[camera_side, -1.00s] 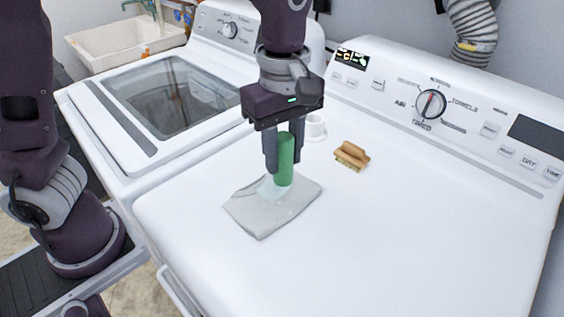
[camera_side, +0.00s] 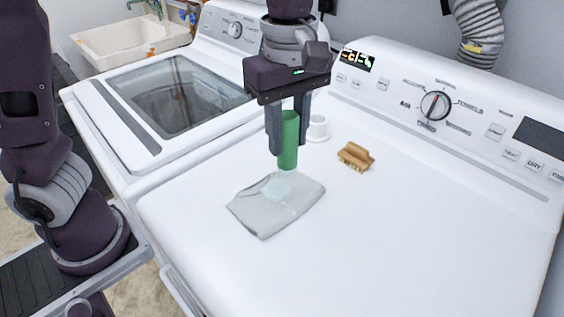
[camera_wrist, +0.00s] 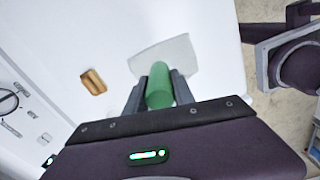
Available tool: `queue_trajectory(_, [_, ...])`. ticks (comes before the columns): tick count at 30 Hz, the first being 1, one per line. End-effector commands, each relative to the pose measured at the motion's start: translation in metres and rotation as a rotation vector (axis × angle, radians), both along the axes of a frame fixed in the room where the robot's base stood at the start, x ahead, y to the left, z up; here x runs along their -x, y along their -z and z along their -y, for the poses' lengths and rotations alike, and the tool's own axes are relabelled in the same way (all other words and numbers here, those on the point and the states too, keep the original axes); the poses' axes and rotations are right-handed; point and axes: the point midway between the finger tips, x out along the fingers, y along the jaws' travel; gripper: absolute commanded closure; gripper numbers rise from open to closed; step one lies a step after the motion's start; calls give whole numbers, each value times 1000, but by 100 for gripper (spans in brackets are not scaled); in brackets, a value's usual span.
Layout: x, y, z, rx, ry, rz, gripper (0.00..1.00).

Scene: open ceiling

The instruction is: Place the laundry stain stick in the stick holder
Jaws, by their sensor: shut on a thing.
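The laundry stain stick is a green cylinder (camera_side: 288,142), held upright between the fingers of my gripper (camera_side: 288,146). It also shows in the wrist view (camera_wrist: 158,88), between both fingers of my gripper (camera_wrist: 158,92). Its lower end is above the dryer top, just behind the grey folded cloth (camera_side: 262,212). The stick holder looks to be the small white ring-shaped cup (camera_side: 318,127), standing behind and to the right of my gripper in the side view.
A wooden brush (camera_side: 356,157) lies on the white dryer top (camera_side: 400,230), right of my gripper. The control panel (camera_side: 470,125) rises at the back. A washer (camera_side: 165,95) stands to the left. The front and right of the dryer top are clear.

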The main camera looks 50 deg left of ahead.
Motion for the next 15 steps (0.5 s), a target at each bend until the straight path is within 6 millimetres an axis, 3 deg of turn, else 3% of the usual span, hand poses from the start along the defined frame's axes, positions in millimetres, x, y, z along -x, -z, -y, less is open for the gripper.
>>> queue_trajectory(5, [-31, -5, -6, -1, -36, 8, 100])
queue_trajectory(11, [-116, -14, -34, 1, -99, 26, 100])
queue_trajectory(15, [-176, -10, -69, -3, -98, 28, 100])
